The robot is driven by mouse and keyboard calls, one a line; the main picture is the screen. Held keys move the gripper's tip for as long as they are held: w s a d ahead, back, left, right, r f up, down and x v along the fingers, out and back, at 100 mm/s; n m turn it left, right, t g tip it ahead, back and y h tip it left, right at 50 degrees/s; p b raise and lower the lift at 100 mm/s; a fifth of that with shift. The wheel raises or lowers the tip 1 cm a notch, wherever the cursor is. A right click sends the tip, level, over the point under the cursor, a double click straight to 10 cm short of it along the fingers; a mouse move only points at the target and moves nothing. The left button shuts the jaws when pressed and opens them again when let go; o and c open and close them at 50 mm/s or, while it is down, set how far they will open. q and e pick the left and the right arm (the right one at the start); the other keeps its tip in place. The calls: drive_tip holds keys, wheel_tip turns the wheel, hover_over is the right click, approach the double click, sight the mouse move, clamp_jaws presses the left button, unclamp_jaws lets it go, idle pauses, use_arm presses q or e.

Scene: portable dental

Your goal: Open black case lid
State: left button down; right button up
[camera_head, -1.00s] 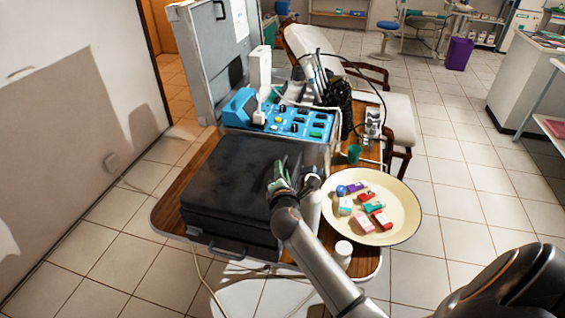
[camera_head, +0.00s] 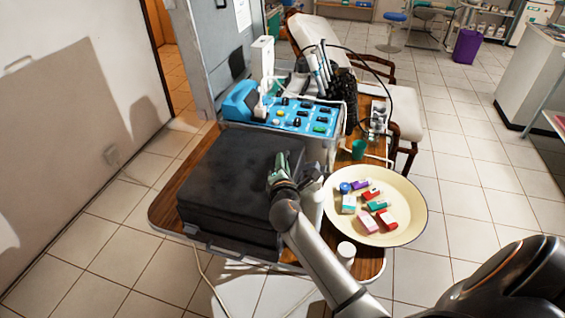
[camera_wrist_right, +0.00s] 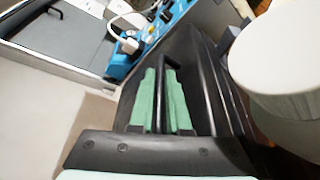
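The black case (camera_head: 225,185) lies flat on the wooden cart top with its lid down. My right gripper (camera_head: 279,168), with green fingers, is at the right side of the case, at lid height. In the right wrist view, the two green fingers of my right gripper (camera_wrist_right: 163,95) are close together, with a narrow dark strip between them. I cannot tell whether they grip the case's edge or only stand around it. My arm hides part of the case's right side. My left gripper is not in view.
A blue control unit (camera_head: 300,115) stands just behind the case. A cream round tray (camera_head: 412,225) with several small boxes is at the right, and a white jar (camera_head: 346,252) is in front of it. A grey upright panel (camera_head: 208,50) stands behind. The left wall is near.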

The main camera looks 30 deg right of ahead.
clamp_jaws()
drive_tip(key=shift+w+r, duration=0.1)
drive_tip(key=shift+r, duration=0.05)
idle(1.1)
